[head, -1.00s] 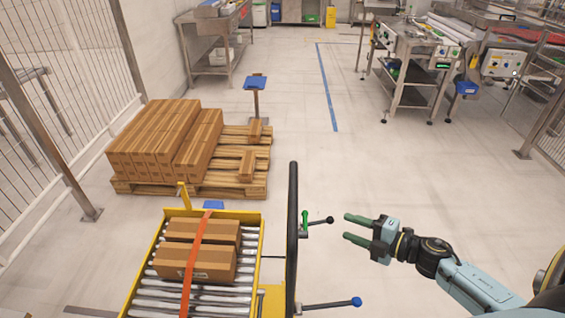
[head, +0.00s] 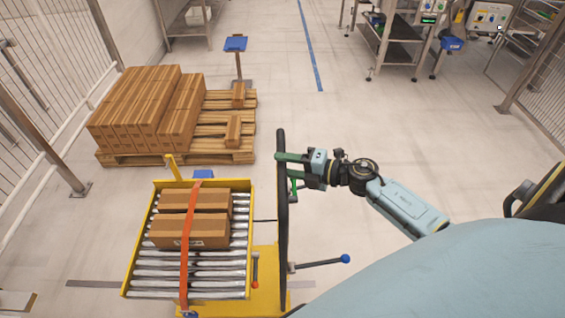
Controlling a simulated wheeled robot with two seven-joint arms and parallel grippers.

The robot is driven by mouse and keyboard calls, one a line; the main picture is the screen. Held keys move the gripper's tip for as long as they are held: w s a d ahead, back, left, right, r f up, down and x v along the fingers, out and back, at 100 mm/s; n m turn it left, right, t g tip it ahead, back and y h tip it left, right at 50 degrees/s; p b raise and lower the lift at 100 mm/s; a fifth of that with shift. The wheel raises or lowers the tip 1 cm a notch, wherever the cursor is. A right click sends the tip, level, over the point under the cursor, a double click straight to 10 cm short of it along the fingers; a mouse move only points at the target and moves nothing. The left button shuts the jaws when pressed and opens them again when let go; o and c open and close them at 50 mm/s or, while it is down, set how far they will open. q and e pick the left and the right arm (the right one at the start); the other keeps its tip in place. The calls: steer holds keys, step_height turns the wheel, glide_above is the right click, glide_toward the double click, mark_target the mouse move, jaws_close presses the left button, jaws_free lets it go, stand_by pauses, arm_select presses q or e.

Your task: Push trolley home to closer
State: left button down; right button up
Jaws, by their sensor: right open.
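The trolley has a yellow frame (head: 247,240) and a bed of metal rollers (head: 205,270). Two cardboard boxes (head: 185,232) lie on the rollers under an orange strap (head: 187,265). A long black handle bar (head: 282,235) runs along the trolley's right side in the head view. My right gripper (head: 284,170) is open at the far part of this bar, its green fingers coming from the right. The upper finger overlaps the bar; whether it touches is unclear. A lever with a blue knob (head: 345,258) sticks out nearer to me. My left gripper is out of view.
A wooden pallet (head: 225,155) with stacked cartons (head: 140,115) stands beyond the trolley. A blue-topped post (head: 236,44) stands behind it. Mesh fencing (head: 50,110) lines the left, and a metal workbench (head: 390,45) stands far right. The floor right of the pallet is clear.

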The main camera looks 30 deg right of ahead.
steer(key=shift+w+a+f, duration=0.15)
steer(key=shift+w+a, duration=0.25)
steer(key=shift+w, duration=0.15)
jaws_close()
